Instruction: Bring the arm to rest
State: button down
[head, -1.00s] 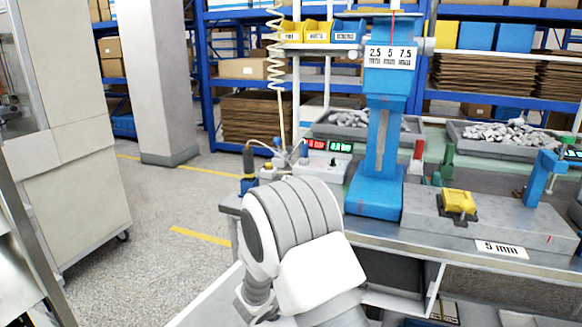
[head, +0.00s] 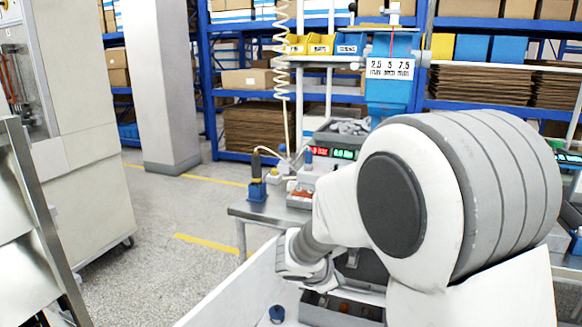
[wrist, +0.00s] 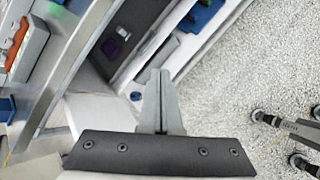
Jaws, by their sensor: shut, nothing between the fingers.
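My arm (head: 470,190) is large and white with grey bands, raised in front of the bench in the head view, and it covers much of the bench's right side. My gripper (wrist: 160,78) shows in the wrist view with its grey fingers together and nothing between them. It hangs over the speckled floor and the side of the bench, apart from any object. In the head view I cannot make out the fingers.
The metal bench (head: 262,209) holds a soldering-type tool in a blue stand (head: 257,190) and a box with lit displays (head: 330,158). A tall cabinet (head: 75,150) is at left. The floor (head: 190,215) between is clear.

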jog(key=s+d+r+m+g, duration=0.2)
jog(key=s+d+r+m, duration=0.5)
jog(key=s+r+m, duration=0.4)
jog(key=s+a+r+m+y, duration=0.1)
jog(key=s+a+m+y, duration=0.2)
jog(key=s, duration=0.5)
jog(key=s+m+y, duration=0.2)
jog(key=s+m, duration=0.4)
jog(key=s, duration=0.1)
notch_tip(320, 180, up, 20)
jog(key=p, duration=1.9)
jog(key=shift+s+a+t, duration=0.3)
jog(key=shift+s, duration=0.1)
jog(key=shift+a+f, duration=0.1)
jog(key=shift+f, duration=0.05)
